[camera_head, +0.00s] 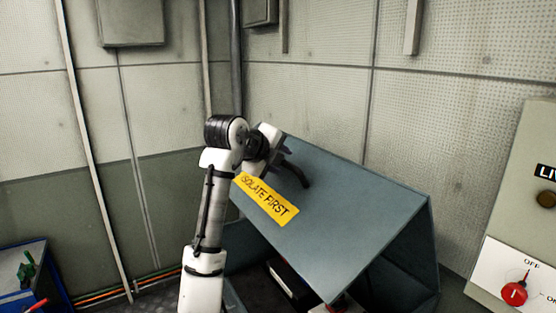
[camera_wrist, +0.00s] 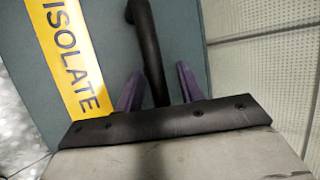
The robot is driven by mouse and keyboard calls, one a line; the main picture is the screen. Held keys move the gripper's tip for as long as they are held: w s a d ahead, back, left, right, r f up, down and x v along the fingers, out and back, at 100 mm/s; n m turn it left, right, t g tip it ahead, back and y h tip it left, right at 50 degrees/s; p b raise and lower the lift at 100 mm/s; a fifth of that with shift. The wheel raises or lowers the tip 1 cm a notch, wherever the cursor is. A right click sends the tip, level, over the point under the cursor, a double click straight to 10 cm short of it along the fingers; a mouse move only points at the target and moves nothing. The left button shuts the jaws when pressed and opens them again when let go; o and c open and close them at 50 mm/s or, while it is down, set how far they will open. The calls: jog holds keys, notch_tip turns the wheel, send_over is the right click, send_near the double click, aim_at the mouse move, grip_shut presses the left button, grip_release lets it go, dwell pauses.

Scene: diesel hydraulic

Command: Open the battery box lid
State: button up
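The battery box lid (camera_head: 350,205) is a blue-grey panel with a yellow "ISOLATE FIRST" label (camera_head: 266,199). It stands raised and tilted, with the box's dark inside (camera_head: 262,268) showing below it. A dark curved handle (camera_head: 299,175) is on the lid's outer face near its upper left edge. My gripper (camera_head: 281,153) is at this handle. In the wrist view the black handle (camera_wrist: 148,45) runs between my two purple fingers (camera_wrist: 158,88), with a gap visible on each side.
A light panel with a red OFF/ON rotary switch (camera_head: 514,293) stands at the right. A blue tray or cart (camera_head: 35,262) with tools is at the lower left. Padded walls (camera_head: 310,90) rise close behind the box.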

jog(key=shift+s+a, duration=0.1)
jog(key=shift+a, duration=0.1)
jog(key=shift+s+a+r, duration=0.1)
jog(key=shift+s+r, duration=0.05)
jog(key=shift+s, duration=0.05)
jog(key=b+v, duration=0.4)
jog(key=v, duration=0.9)
jog(key=shift+a, duration=0.15)
